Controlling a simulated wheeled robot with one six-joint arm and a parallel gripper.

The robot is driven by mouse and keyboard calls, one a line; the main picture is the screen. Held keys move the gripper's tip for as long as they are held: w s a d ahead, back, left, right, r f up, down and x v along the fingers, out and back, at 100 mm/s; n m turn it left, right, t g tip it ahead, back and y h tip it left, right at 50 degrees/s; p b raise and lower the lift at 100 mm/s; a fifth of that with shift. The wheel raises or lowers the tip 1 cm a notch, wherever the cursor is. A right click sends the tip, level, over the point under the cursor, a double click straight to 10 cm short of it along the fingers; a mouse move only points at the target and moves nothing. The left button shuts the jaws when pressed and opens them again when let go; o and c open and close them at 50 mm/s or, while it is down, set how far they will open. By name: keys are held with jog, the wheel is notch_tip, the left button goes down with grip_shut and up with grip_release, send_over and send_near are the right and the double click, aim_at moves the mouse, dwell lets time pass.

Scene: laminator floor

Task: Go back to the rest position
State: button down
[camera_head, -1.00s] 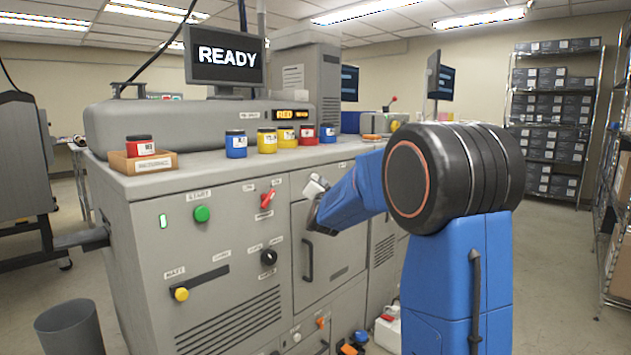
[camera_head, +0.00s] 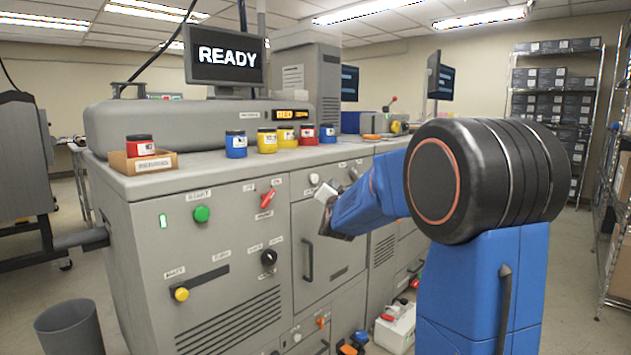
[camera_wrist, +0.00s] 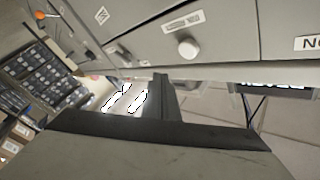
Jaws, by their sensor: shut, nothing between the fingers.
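My gripper (camera_head: 328,198) is at the end of my blue arm, in front of the machine's grey front panel, near the cabinet door. It is shut and empty. Part of it is hidden behind my arm in the head view. In the wrist view my gripper (camera_wrist: 161,90) shows as dark, closed fingers reaching up from the bottom, with nothing held. The grey laminator (camera_head: 225,262) stands in front of me, and its screen (camera_head: 226,54) reads READY.
Several jars stand on the machine top, including a blue jar (camera_head: 236,145). A red jar sits in a cardboard box (camera_head: 117,163). The front has a green button (camera_head: 202,214), a red switch (camera_head: 267,197) and a black knob (camera_head: 268,257). A bin (camera_head: 69,330) stands on the floor at left.

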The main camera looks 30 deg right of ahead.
dwell(0.7)
jog(key=s+a+f+n+g+y, duration=0.3)
jog(key=s+a+f+n+y, duration=0.1)
jog(key=s+a, duration=0.5)
jog(key=s+a+f+n+g+y, duration=0.25)
jog(key=s+a+f, duration=0.35)
jog(key=s, duration=0.4)
jog(key=s+a+f+n+g, duration=0.2)
jog(key=s+f, duration=0.2)
jog(key=s, duration=0.6)
jog(key=s+a+f+n+g+y, duration=0.1)
jog(key=s+a+f+n+g, duration=0.1)
jog(key=s, duration=0.8)
jog(key=s+a+f+n+g, duration=0.2)
jog(key=s+f, duration=0.4)
jog(key=s, duration=0.5)
jog(key=shift+a+f+g+y, duration=0.3)
jog(key=shift+a+g+y, duration=0.05)
jog(key=shift+g, duration=0.4)
